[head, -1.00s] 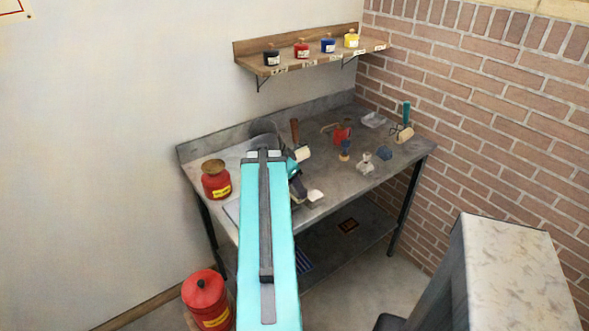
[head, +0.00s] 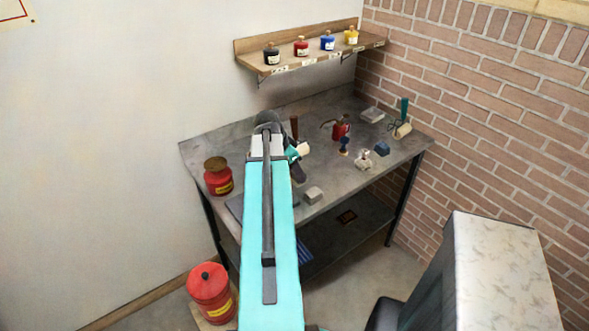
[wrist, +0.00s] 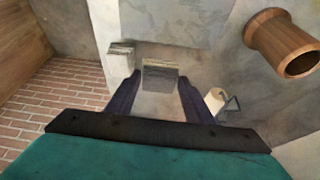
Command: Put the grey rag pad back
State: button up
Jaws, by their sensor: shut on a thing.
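My gripper (wrist: 159,82) is shut on a small block-like pad (wrist: 160,76), pale on one face and dark grey on the other, which I take to be the grey rag pad. In the head view my gripper (head: 298,171) hangs above the left half of the metal workbench (head: 250,142). My arm hides most of it, and the held pad is not clear there. A second pale grey block (head: 313,195) lies near the bench's front edge; a similar block (wrist: 120,53) shows left of the fingers in the wrist view.
A red can (head: 218,178) stands at the bench's left end. A shelf (head: 310,57) with ink jars hangs above. A larger red can (head: 210,291) stands below left.

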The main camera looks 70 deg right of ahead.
jog(key=shift+w+d+f+p, duration=0.1)
jog(key=shift+w+d+p, duration=0.15)
jog(key=shift+d, duration=0.4)
jog(key=shift+w+d+f+p, duration=0.15)
jog(key=shift+w+d, duration=0.1)
jog(key=shift+d, duration=0.45)
jog(key=shift+w+d+r+p, duration=0.1)
jog(key=shift+w+d+p, duration=0.15)
jog(key=shift+d, duration=0.4)
jog(key=shift+f, duration=0.15)
jog(key=shift+f+p, duration=0.9)
jog(key=shift+f, duration=0.75)
jog(key=shift+f, duration=0.15)
jog(key=o, duration=1)
